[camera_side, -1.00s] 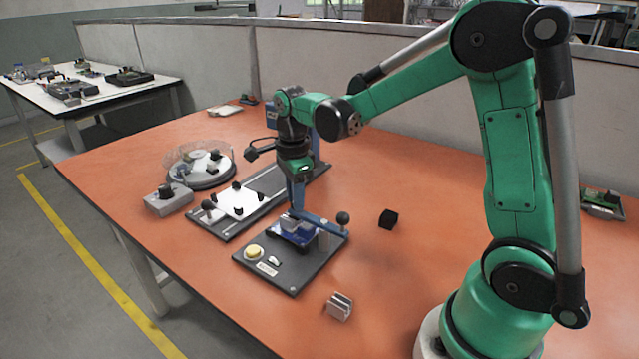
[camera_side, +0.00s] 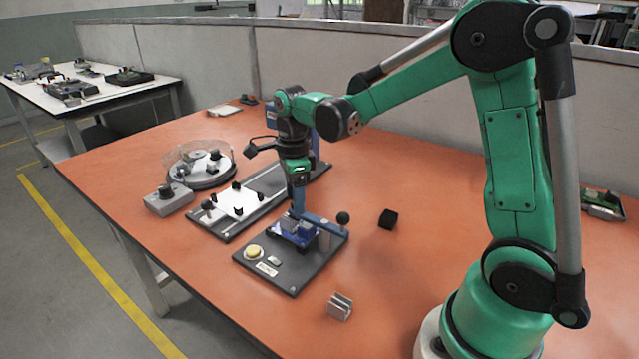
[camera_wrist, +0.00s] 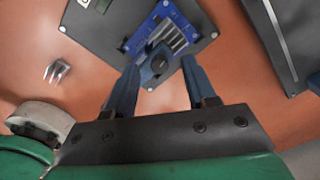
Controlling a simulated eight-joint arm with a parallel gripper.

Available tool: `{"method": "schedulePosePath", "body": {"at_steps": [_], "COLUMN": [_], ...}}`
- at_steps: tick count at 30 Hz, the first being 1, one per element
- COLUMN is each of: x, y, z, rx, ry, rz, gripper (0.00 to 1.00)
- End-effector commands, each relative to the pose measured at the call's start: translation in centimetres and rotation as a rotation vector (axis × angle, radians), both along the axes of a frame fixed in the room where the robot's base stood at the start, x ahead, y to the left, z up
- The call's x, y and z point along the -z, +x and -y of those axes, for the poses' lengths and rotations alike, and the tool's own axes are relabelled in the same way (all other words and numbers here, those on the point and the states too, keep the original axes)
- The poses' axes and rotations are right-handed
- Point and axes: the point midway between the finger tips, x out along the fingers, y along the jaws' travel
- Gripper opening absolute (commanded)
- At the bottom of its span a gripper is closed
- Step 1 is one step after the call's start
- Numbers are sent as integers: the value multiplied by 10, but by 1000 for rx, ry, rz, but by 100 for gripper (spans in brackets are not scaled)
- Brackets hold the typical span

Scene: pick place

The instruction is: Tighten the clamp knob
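In the wrist view a dark round knob (camera_wrist: 160,65) shows between my fingers, apparently the same one. My gripper (camera_side: 297,212) points down over the blue fixture in the side view, with the lever's end to its right. In the wrist view my gripper (camera_wrist: 160,62) has its two blue fingers apart, with a gap on each side of the knob. Their height above the clamp is hard to tell. A blue circuit board (camera_wrist: 150,27) lies on the plate.
A small metal finned block (camera_side: 340,306) and a black cube (camera_side: 388,219) lie loose on the orange table. A grey fixture with a white plate (camera_side: 238,199) and a round tray (camera_side: 200,168) stand to the left. The table's right side is mostly clear.

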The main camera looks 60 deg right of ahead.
Motion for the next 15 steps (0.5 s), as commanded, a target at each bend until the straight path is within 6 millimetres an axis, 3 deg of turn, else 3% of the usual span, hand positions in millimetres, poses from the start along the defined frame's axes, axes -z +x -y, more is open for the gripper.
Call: {"method": "schedulePosePath", "body": {"at_steps": [9,15], "x": [-1,-23], "y": [0,0], "z": [0,0], "rx": [0,0], "ry": [-1,-1], "rz": [1,1], "gripper": [52,52]}}
